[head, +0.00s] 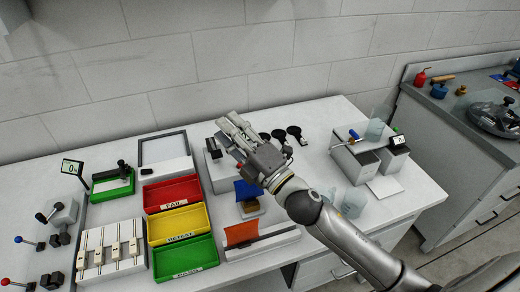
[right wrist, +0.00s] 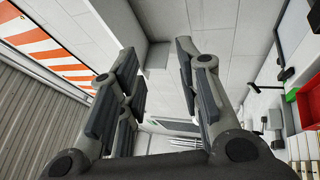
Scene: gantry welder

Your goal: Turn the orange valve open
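I cannot make out an orange valve in either view. My right gripper (head: 232,128) is above the white workbench (head: 320,118), with its arm coming in from the lower right. In the right wrist view its two fingers (right wrist: 157,62) stand apart with nothing between them, so it is open and empty. Beyond the fingers are the pale block wall and an orange-and-white striped panel (right wrist: 45,48) at the upper left. My left gripper is in neither view.
Red (head: 172,192), yellow (head: 178,225) and green (head: 185,258) trays stand on the bench, with an orange piece (head: 241,232) right of them. Grey blocks (head: 355,160) stand at the bench's right.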

